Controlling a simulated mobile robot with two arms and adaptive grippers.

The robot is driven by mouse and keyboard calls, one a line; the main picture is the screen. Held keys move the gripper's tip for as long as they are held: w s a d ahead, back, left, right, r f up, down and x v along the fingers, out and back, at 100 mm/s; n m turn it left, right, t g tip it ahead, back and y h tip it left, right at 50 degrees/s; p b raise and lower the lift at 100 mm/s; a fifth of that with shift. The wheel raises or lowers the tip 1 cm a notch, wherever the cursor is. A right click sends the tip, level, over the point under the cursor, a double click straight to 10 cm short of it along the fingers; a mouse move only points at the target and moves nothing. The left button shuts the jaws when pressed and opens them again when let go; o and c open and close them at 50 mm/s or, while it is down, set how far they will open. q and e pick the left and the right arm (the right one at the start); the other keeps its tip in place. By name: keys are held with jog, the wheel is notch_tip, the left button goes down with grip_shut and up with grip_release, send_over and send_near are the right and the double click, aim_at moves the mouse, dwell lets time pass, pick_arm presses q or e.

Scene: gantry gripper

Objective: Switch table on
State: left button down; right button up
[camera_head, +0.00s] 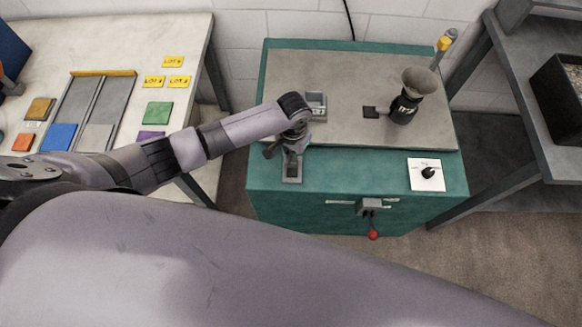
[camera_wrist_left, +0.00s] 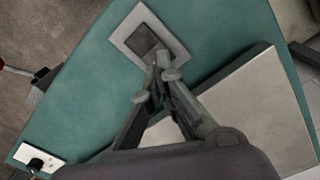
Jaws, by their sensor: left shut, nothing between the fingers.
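The table is a teal cabinet (camera_head: 330,180) with a grey top plate. A small switch plate with a dark square centre (camera_wrist_left: 146,40) sits on its teal front ledge; in the head view the plate (camera_head: 291,179) is partly hidden by my gripper. My left gripper (camera_wrist_left: 164,72) is shut and empty, its tips at the inner edge of the dark square; I cannot tell whether they touch it. In the head view the left gripper (camera_head: 290,158) points down. A white plate with a black knob (camera_head: 428,173) is on the ledge's right. My right gripper is not in view.
A lever with a red ball (camera_head: 373,234) sticks out at the cabinet's front. A dark funnel-like holder (camera_head: 406,104) and a grey block (camera_head: 316,106) stand on the top plate. A worktable with coloured tiles (camera_head: 157,113) is left; a grey shelf (camera_head: 500,75) is right.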

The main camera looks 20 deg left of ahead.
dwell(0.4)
pick_arm(q)
jog(key=shift+f, duration=0.2)
jog(key=shift+f+b, duration=0.7)
jog(key=shift+f, duration=0.35)
dwell(0.6)
jog(key=shift+r, duration=0.1)
notch_tip(320, 180, up, 7)
jog(key=p, duration=0.8)
dwell(0.4)
